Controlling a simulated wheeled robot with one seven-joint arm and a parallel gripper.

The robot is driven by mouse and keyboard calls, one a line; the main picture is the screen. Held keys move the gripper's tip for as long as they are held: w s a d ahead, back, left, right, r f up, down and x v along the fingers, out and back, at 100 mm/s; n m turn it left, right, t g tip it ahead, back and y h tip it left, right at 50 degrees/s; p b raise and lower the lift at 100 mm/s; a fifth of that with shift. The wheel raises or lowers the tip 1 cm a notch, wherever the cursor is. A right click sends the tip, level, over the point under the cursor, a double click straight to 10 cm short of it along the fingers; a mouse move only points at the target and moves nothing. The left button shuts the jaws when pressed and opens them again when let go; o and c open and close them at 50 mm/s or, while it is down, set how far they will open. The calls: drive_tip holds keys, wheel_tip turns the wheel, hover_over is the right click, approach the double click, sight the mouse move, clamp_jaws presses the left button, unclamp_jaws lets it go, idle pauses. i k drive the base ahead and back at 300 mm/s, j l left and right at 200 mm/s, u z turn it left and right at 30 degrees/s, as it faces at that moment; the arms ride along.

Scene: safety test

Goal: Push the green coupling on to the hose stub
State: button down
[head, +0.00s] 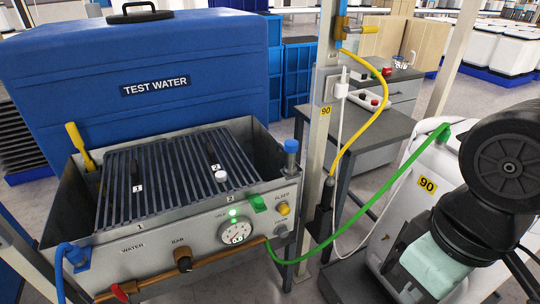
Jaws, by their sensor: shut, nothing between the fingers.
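A green hose (381,212) runs from the top of a white container (412,215) labelled 90, down to the lower right of the metal tank's front. A green fitting (445,133) is at its upper end. Its lower end (270,246) lies close to the panel; I cannot tell whether it is joined there. A green piece (257,203) sits on the panel's top edge, right of the gauge. I cannot tell which green part is the coupling, and no hose stub shows clearly. My arm (499,158) fills the right side; my gripper's fingers do not show.
The metal tank (62,208) holds a dark grate (165,178) and has a gauge (236,233) reading 0.0. A blue TEST WATER tank (215,50) stands behind. A post (317,150) with a yellow hose (373,127) and a grey table (374,131) stand between tank and container.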

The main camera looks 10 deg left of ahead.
sight(442, 140)
drive_tip(key=z, duration=0.4)
drive_tip(key=i+j, duration=0.3)
drive_tip(key=j, duration=0.2)
drive_tip(key=i+j+u, duration=0.15)
drive_tip(key=j, duration=0.4)
drive_tip(key=i+j, duration=0.45)
